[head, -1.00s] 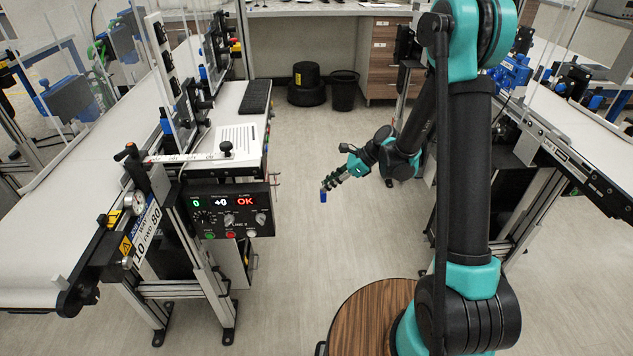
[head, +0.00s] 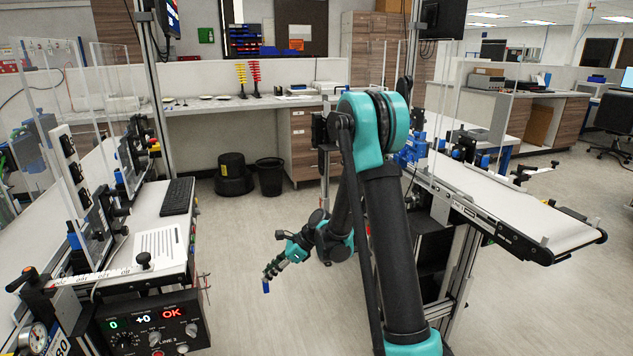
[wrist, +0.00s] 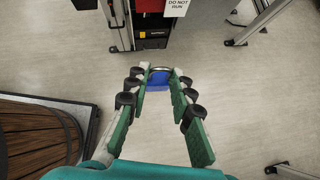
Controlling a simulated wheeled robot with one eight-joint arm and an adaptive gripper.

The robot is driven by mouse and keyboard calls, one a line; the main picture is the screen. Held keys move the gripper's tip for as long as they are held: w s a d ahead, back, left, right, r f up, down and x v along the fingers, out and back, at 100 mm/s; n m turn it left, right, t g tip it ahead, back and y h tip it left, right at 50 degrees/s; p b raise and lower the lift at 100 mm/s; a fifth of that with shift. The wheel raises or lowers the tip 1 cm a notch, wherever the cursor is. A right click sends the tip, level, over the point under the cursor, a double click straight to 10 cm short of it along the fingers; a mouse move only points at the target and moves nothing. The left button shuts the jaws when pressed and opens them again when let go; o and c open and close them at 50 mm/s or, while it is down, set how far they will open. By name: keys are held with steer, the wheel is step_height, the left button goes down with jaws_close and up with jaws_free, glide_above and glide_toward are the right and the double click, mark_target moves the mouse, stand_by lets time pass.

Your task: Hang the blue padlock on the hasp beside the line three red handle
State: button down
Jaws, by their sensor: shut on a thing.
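My gripper (head: 271,270) is shut on the blue padlock (head: 265,287) and holds it in the air above the open floor. In the wrist view the blue padlock (wrist: 158,79) sits between the fingertips (wrist: 158,84), with part of its pale metal shackle showing at its far side. A black unit with a red part (wrist: 150,6) stands beyond the padlock at the top edge of the wrist view. I cannot tell whether that red part is the line three handle. I cannot make out the hasp in either view.
A white tag reading "DO NOT RUN" (wrist: 177,7) hangs by the red part. A control panel (head: 152,328) is on the left conveyor station. Another conveyor (head: 520,208) stands on the right. A black bin (head: 269,177) is at the back. The floor between is clear.

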steer(key=w+d+r+m+t+h, duration=0.2)
steer(key=w+d+r+m+t, duration=0.1)
steer(key=d, duration=0.5)
steer(key=w+d+r+m+t+h, duration=0.2)
steer(key=w+d+r+m, duration=0.3)
steer(key=d, duration=0.4)
steer(key=w+d+r+m+t+h, duration=0.2)
steer(key=w+d+r+m+t, duration=0.1)
steer(key=d, duration=0.6)
step_height(320, 180, up, 3)
steer(key=w+m, duration=0.1)
steer(key=m, duration=0.2)
steer(key=shift+d+f+m+t, duration=0.2)
steer(key=shift+m+t, duration=0.1)
steer(key=shift+w, duration=0.1)
